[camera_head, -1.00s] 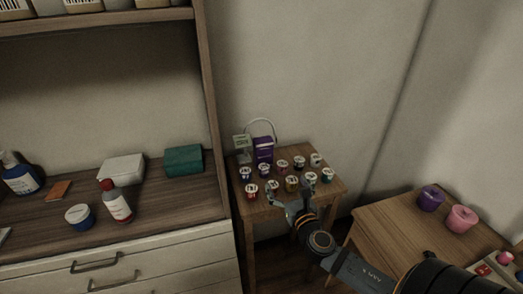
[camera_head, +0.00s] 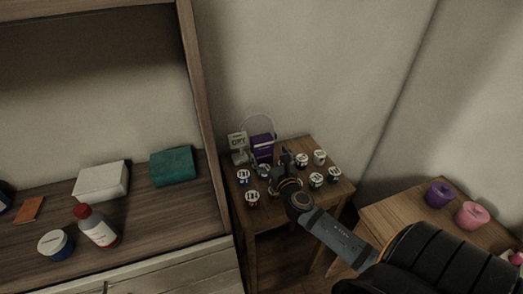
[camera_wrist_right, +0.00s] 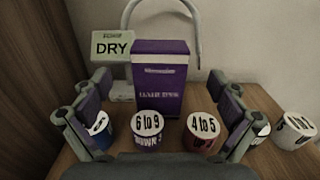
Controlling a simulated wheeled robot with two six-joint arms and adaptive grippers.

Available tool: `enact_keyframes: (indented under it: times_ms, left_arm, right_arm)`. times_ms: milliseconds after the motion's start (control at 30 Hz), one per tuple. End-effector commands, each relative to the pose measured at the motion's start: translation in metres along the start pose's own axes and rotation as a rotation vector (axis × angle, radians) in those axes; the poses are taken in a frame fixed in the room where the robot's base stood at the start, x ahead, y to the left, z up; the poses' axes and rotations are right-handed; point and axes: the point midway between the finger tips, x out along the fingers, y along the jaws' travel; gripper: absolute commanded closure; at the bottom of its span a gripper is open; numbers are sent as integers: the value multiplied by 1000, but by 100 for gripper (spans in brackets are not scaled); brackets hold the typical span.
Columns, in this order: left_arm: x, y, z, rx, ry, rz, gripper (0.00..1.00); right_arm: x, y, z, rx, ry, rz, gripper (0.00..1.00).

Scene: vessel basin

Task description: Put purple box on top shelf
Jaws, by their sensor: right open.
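The purple box (camera_head: 262,147) stands upright at the back of the small wooden table (camera_head: 323,197). In the right wrist view the purple box (camera_wrist_right: 160,95) stands ahead, between the two spread fingers. My right gripper (camera_head: 274,168) is open and empty, in front of the box and above the small cups. The fingers (camera_wrist_right: 160,105) look apart from the box, though the exact gap is hard to judge. The wooden shelf unit (camera_head: 199,85) stands at the left; only a sliver of its upper shelf (camera_head: 90,9) shows at the top edge. My left gripper is out of view.
Several labelled cups crowd the small table. A DRY sign (camera_head: 238,141) and a curved pale tube (camera_head: 262,117) stand beside and behind the box. A teal box (camera_head: 172,166), white box (camera_head: 102,181) and bottle (camera_head: 97,226) occupy the lower counter. Purple (camera_head: 439,194) and pink (camera_head: 472,214) pots stand right.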

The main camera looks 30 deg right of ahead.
Motion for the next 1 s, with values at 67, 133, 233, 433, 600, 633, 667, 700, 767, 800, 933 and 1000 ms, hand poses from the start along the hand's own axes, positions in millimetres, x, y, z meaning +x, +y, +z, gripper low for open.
enact_keyframes:
  times_ms: [67, 133, 233, 433, 600, 633, 667, 700, 767, 800, 933, 1000]
  left_arm:
    - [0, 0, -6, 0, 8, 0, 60]
    - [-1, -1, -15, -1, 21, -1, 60]
    - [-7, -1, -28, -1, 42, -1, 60]
    - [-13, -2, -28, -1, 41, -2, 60]
    - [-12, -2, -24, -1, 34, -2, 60]
    - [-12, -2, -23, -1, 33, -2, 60]
    - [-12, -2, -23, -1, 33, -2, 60]
    - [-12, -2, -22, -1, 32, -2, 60]
    - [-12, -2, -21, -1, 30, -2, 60]
    - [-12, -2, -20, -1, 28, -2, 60]
    - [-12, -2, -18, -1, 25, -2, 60]
    - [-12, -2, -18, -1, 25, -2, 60]
  right_arm:
    - [2, 0, 0, 1, 0, 1, 3]
    - [4, 0, 0, 1, 0, 1, 3]
    - [17, 0, 3, 2, -1, -2, 3]
    - [49, 0, 1, 2, 0, -1, 3]
    - [54, 1, -1, 0, 1, 1, 3]
    - [54, 1, -1, -1, 1, 1, 3]
    - [54, 1, -1, -1, 1, 1, 3]
    - [54, 1, -1, -1, 1, 1, 3]
    - [54, 1, -1, 0, 1, 1, 10]
    - [54, 1, -1, 0, 1, 1, 15]
    - [54, 0, -1, 0, 1, 1, 33]
    - [54, 0, -1, 0, 1, 1, 42]
